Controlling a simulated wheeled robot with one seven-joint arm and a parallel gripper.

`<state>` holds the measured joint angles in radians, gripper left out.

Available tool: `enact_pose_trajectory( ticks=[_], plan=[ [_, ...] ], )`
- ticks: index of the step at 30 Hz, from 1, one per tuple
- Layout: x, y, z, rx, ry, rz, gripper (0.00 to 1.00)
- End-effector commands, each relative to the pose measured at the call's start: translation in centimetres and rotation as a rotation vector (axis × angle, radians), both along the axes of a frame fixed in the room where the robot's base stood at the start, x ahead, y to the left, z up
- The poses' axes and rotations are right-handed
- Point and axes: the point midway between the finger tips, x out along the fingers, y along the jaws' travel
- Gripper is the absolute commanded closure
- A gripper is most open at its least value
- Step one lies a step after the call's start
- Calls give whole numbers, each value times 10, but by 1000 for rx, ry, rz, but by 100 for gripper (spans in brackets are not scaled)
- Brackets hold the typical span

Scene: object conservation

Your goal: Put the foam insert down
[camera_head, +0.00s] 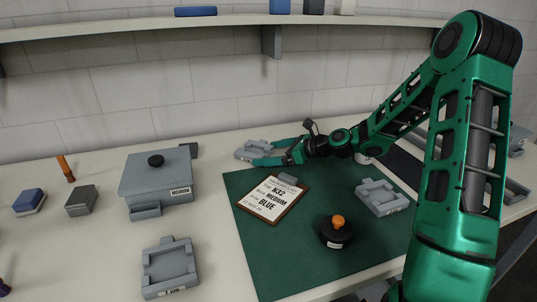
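A grey foam insert (246,151) with shaped recesses is near the back of the white table, just past the far left edge of the green mat. My gripper (264,153) reaches it from the right, with one green finger along its far side and one along its near side. The insert lies between the fingertips. At this size I cannot tell whether the fingers press on it or stand slightly apart. I also cannot tell whether its underside touches the table. Part of its right end is hidden by the fingers.
A similar grey insert (380,197) lies on the green mat (290,270), with a clipboard (272,200) and a black, orange-knobbed object (336,231). A grey box labelled MEDIUM (157,180) stands left; another grey insert (169,268) lies in front. A shelf (220,21) runs above.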

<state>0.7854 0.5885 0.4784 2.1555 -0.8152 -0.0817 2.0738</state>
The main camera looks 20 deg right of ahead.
Motion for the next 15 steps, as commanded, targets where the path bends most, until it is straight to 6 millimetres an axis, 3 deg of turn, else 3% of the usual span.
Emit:
enact_pose_trajectory(
  ticks=[9, 15],
  plan=[
    [-1, -1, 3, -1, -1, -1, 0],
    [-17, -19, 13, -2, -1, -3, 0]
  ],
)
